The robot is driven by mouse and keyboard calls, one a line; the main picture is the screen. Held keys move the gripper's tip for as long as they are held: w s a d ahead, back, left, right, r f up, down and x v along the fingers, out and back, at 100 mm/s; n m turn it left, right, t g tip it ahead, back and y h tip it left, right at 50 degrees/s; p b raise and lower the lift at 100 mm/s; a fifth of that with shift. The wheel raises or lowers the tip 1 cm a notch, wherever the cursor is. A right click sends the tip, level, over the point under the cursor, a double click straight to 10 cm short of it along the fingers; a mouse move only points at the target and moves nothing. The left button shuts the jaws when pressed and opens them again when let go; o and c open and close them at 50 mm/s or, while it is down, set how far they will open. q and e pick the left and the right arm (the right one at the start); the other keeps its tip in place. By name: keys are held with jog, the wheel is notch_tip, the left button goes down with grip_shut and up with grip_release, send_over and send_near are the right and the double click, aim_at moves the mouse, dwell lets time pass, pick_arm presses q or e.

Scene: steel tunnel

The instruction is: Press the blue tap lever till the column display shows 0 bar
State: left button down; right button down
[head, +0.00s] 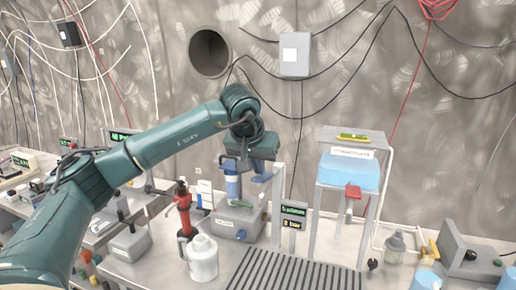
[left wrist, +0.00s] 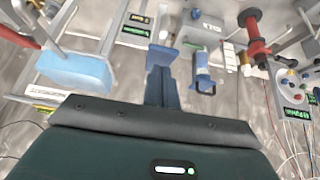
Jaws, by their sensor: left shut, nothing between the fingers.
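A blue tap lever (head: 262,178) shows just below my left gripper (head: 258,167). In the left wrist view the lever (left wrist: 162,55) lies at the tips of my shut, empty fingers (left wrist: 158,82); I cannot tell whether they touch. The column display (head: 292,224) is a small lit panel right of the lever, under a green label panel. Its figure is too small to read surely. My right gripper is out of view.
A white jug (head: 202,258) and a red stand (head: 184,205) are left of the base unit. A slatted dark grate (head: 290,272) lies in front. Cables hang on the wall.

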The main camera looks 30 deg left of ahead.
pick_arm(q)
jog(key=shift+f, duration=0.25)
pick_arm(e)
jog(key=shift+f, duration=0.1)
pick_arm(q)
jog(key=shift+s, duration=0.1)
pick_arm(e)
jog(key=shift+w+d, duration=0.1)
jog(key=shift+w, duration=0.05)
